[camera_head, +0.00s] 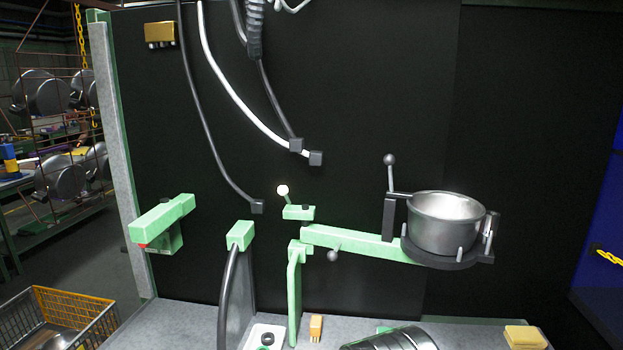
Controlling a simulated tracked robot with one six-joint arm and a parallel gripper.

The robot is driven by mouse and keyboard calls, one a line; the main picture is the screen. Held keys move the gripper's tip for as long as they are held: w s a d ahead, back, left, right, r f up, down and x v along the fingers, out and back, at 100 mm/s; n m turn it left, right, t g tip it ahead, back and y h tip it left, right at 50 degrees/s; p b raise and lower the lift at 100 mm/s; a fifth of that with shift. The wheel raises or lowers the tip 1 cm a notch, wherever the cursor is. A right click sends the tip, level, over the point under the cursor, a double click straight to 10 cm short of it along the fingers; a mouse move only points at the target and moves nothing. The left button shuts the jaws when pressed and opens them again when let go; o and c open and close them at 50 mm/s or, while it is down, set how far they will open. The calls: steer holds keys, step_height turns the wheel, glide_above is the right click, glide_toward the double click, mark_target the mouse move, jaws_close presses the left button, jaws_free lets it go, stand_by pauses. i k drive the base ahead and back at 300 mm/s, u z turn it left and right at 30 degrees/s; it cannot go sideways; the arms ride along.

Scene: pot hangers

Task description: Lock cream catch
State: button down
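The cream catch shows as a cream ball knob (283,190) on a short stem. It rises, leaning a little left, from a small green block (299,212). This block sits just above the left end of a green swing arm (360,243). The arm reaches right to a dark ring holder (470,262) that carries a steel pot (445,224). I cannot tell from this view whether the catch is engaged. My gripper is not in view.
A dark ball-topped lever (390,160) stands left of the pot. Several hoses (228,103) hang before the black back panel. Green posts (240,235) rise from the grey bench. A green bracket (163,218) juts out at left. A wire basket (70,312) stands lower left.

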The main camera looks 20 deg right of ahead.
mark_target(282, 189)
steer(key=z, duration=0.7)
steer(key=k, duration=0.95)
steer(key=u, duration=1.35)
steer(key=i, duration=1)
steer(key=u, duration=0.05)
